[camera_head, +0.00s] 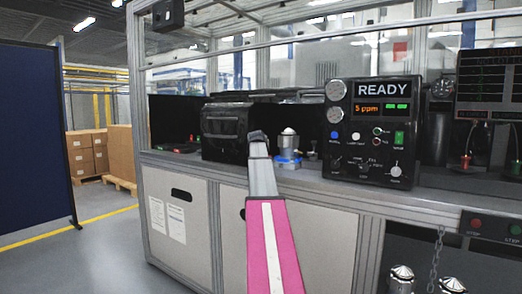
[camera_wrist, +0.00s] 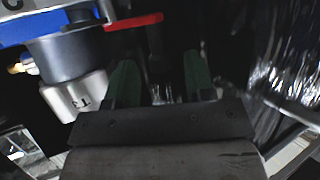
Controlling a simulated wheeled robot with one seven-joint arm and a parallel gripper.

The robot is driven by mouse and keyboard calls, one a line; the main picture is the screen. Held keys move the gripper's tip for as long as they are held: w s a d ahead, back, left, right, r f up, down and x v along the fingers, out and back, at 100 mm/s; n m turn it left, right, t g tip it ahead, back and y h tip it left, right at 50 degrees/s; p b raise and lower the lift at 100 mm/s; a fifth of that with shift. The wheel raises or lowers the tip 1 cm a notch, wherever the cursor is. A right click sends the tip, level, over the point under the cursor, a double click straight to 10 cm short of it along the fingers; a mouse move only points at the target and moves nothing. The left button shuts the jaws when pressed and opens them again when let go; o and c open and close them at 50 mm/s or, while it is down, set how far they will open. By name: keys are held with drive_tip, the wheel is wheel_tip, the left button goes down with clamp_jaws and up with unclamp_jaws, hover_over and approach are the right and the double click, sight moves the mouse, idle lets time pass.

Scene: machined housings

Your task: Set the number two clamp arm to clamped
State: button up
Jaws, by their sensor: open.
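In the wrist view my gripper (camera_wrist: 158,62) has its two green fingers apart, with dark space between them. A red bar (camera_wrist: 134,22) crosses just beyond the left finger; it may be a clamp arm, but I cannot read a number on it. Left of the fingers is a grey cylinder (camera_wrist: 68,55) with a white block (camera_wrist: 76,97) below it, under a blue part (camera_wrist: 45,24). In the head view my arm reaches over the bench, and the gripper end is small and dark. Beside it stands a silver-domed housing (camera_head: 289,142) on a blue base (camera_head: 288,160). The clamp arms cannot be made out there.
A black control panel (camera_head: 370,175) reading READY stands right of the housing. A dark box (camera_head: 222,135) is to the left. Metal frame posts (camera_head: 140,80) edge the bench. Shiny, wrapped-looking material (camera_wrist: 285,70) is right of the fingers in the wrist view.

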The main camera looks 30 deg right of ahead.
clamp_jaws()
drive_tip(key=shift+s, duration=0.1)
drive_tip(key=s+d+n+t+y, duration=0.1)
drive_tip(key=s+d+n+y, duration=0.3)
drive_tip(key=n+y, duration=0.9)
drive_tip(key=shift+s+d+y, duration=0.25)
drive_tip(key=shift+s+y, duration=0.25)
drive_tip(key=shift+y, duration=0.5)
drive_tip(key=shift+n, duration=0.3)
